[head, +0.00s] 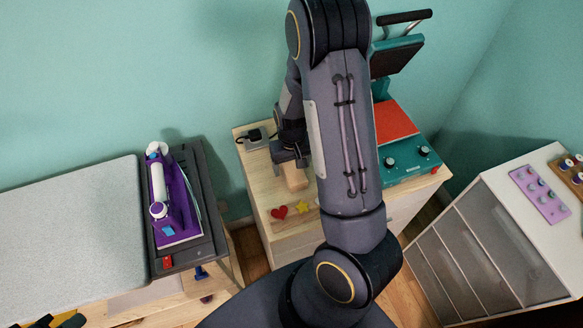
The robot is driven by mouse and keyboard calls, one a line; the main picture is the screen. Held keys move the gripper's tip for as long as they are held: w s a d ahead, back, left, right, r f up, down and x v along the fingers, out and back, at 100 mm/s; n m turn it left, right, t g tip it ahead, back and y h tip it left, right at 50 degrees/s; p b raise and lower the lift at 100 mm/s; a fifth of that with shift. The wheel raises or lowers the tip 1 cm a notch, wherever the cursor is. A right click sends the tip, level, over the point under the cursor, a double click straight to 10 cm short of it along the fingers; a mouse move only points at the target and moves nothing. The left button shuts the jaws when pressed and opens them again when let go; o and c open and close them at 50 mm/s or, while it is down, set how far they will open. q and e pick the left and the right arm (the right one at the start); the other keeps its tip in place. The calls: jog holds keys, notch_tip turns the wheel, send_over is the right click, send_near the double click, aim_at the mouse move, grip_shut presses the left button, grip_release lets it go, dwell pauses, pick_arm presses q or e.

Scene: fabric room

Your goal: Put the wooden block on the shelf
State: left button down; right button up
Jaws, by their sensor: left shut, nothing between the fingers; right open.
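The wooden block (294,179) is a small pale block on the top of the light wooden cabinet (262,200), partly hidden behind my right arm. My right gripper (289,157) is open, directly over the block's upper end. I cannot tell whether its fingers touch the block. My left gripper (58,322) shows only as dark tips at the bottom left edge, shut and empty, far from the block. Pale wooden boards (150,304) show below the ironing board; I cannot tell whether they are the shelf.
A teal heat press (408,160) stands on the cabinet, right of my arm. A purple iron (175,205) rests on a dark stand beside the grey ironing board (70,225). A drawer unit (490,250) stands at right.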

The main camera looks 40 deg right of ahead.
jog(key=shift+f, duration=0.45)
jog(key=shift+c, duration=0.2)
jog(key=c, duration=1.3)
jog(key=shift+r, duration=0.45)
jog(key=shift+c, duration=0.2)
notch_tip(320, 180, up, 3)
jog(key=shift+f, duration=0.2)
jog(key=s+r, duration=0.2)
jog(key=s+a+r, duration=0.1)
jog(key=s+r, duration=0.1)
jog(key=r, duration=0.1)
jog(key=shift+s+a+r, duration=0.15)
jog(key=shift+s+r, duration=0.05)
jog(key=s+a+r+p, duration=0.2)
jog(key=s+r, duration=0.2)
jog(key=s, duration=0.5)
